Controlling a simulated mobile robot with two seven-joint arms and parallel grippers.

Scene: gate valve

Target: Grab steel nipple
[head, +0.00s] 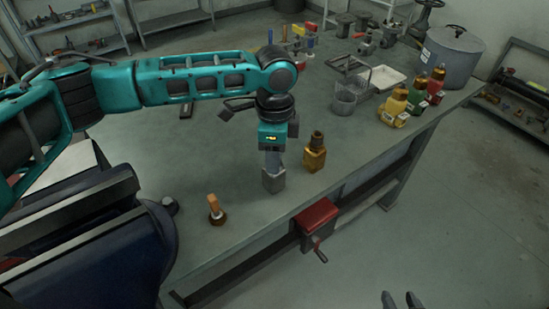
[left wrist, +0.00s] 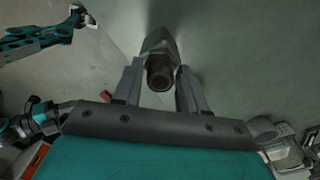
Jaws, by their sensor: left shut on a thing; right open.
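The steel nipple (head: 273,181) is a grey piece with a blocky lower part, at the front of the workbench. In the left wrist view the steel nipple (left wrist: 160,50) shows a faceted grey body and a dark round end between the fingers. My left gripper (head: 273,164) points down and is shut on it; whether it touches the bench is hard to tell. My left fingers also show in the left wrist view (left wrist: 160,88). My right gripper (head: 401,301) is open and empty at the bottom edge of the head view, away from the bench.
A brass fitting (head: 315,153) stands close right of the nipple. A small copper-topped piece (head: 215,210) stands to the left, near a large blue vise (head: 95,255). Bottles (head: 395,107) and a grey pot (head: 451,60) stand farther right.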

